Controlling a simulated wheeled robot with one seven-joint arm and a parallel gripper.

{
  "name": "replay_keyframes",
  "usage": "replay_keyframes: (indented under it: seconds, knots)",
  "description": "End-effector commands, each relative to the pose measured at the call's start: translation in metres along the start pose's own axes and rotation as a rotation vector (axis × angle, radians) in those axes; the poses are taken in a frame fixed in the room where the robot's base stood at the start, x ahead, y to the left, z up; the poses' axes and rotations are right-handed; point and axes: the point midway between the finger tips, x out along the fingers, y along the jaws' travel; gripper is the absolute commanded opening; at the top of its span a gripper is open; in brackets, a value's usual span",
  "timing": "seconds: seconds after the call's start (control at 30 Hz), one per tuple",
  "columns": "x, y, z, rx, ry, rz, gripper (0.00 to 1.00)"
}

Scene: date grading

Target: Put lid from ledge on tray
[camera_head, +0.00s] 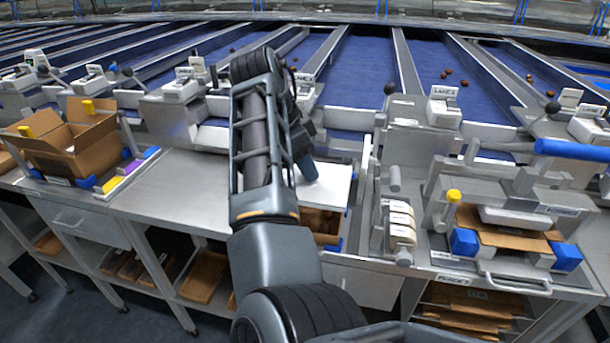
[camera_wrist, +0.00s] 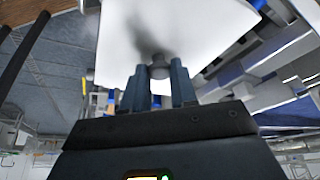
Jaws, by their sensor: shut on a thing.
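The lid (camera_head: 332,186) is a flat white plate. In the wrist view the lid (camera_wrist: 200,25) fills the upper middle, with a small grey knob (camera_wrist: 159,70) on the side facing me. My gripper (camera_wrist: 158,78) is shut on that knob. In the head view my gripper (camera_head: 308,172) is at the lid, partly hidden behind my own arm. The tray (camera_head: 322,238) is a brown open box with dark contents, just below and in front of the lid; my arm hides its left part. I cannot tell whether lid and tray touch.
A steel bench (camera_head: 175,190) with clear surface lies left of my arm. An open cardboard box (camera_head: 75,140) stands at far left. At right are a steel press with a blue handle (camera_head: 570,150) and a label holder (camera_head: 400,225). Blue lanes (camera_head: 360,70) run behind.

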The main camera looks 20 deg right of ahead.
Motion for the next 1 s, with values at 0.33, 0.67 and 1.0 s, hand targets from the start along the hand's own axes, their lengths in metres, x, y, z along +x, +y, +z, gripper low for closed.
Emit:
replay_keyframes:
  seconds: [0.33,0.67,1.0]
  knots:
    - [0.019,0.0,0.008,0.0,0.0,-0.001,0.0]
    - [0.045,0.0,0.019,0.0,0.0,0.0,0.0]
    - [0.067,0.0,0.028,0.0,0.0,-0.001,0.0]
